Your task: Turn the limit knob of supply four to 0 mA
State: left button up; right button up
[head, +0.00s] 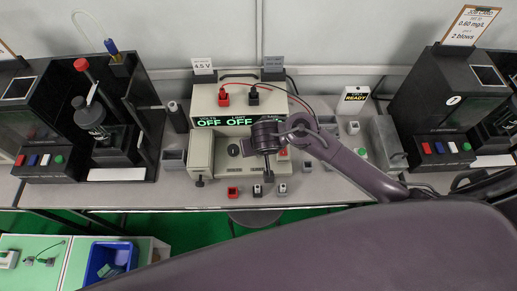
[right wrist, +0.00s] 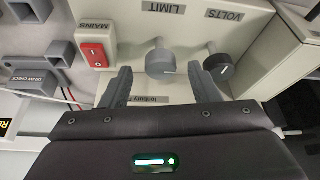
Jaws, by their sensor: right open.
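The cream supply (head: 238,104) stands mid-bench in the head view, its display reading OFF under both VOLTS and LIMIT. In the right wrist view the grey LIMIT knob (right wrist: 160,60) sits below its LIMIT label. The darker VOLTS knob (right wrist: 219,67), with a white mark, is to its right. The red MAINS switch (right wrist: 95,53) is to its left. My right gripper (right wrist: 160,78) is open, its fingertips either side of the LIMIT knob with gaps showing. One finger lies between the two knobs. In the head view my right gripper (head: 262,147) covers the supply's lower front. My left gripper is not in view.
Red and black plugs (head: 224,97) with leads sit on the supply's top. A card reading 4.5 V (head: 203,65) stands behind it. Dark testers flank it at left (head: 45,120) and right (head: 440,110). Small blocks (head: 233,192) lie along the front edge. A blue bin (head: 108,262) is lower left.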

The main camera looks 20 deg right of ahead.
jog(key=shift+w+f, duration=0.35)
jog(key=shift+f, duration=0.25)
jog(key=shift+w+f, duration=0.2)
jog(key=shift+s, duration=0.15)
jog(key=c, duration=1)
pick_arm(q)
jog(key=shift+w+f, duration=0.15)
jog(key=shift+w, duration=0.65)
